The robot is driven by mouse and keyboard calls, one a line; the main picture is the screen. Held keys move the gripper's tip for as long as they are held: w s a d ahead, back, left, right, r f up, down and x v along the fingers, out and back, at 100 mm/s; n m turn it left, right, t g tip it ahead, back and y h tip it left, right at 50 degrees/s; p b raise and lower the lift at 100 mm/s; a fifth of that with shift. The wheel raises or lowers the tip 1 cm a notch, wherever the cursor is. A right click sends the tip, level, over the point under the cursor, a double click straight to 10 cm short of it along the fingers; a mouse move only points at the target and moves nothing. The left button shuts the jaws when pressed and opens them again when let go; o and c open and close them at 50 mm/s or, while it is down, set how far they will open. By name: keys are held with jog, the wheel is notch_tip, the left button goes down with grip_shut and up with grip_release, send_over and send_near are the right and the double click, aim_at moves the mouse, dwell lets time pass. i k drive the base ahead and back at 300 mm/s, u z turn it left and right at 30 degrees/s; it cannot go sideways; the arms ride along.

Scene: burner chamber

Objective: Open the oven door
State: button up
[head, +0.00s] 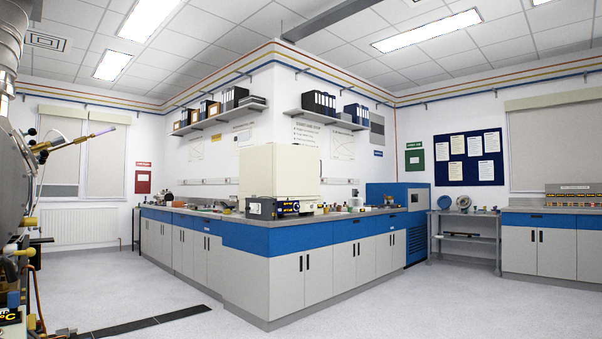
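A cream box-shaped unit (257,171), which looks like the oven, stands on the corner of the counter in the middle of the view. Its visible faces look closed. I cannot make out a door seam or handle at this distance. A small dark instrument with a yellow front strip (283,207) stands at its lower front and hides part of its base. My gripper is not in view.
The counter (285,240) has a blue band and grey cupboards below. A large metal chamber with fittings (15,170) fills the left edge. A blue cabinet (413,230) and a small side table (465,237) stand right. The grey floor in front is open.

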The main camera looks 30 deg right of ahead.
aim_at(296, 168)
jog(key=z, duration=0.2)
jog(key=i, duration=0.75)
jog(key=z, duration=0.9)
jog(key=i, duration=2.2)
jog(key=z, duration=0.55)
jog(key=i, duration=1.95)
jog(key=u, duration=0.55)
jog(key=i, duration=2.2)
jog(key=u, duration=0.65)
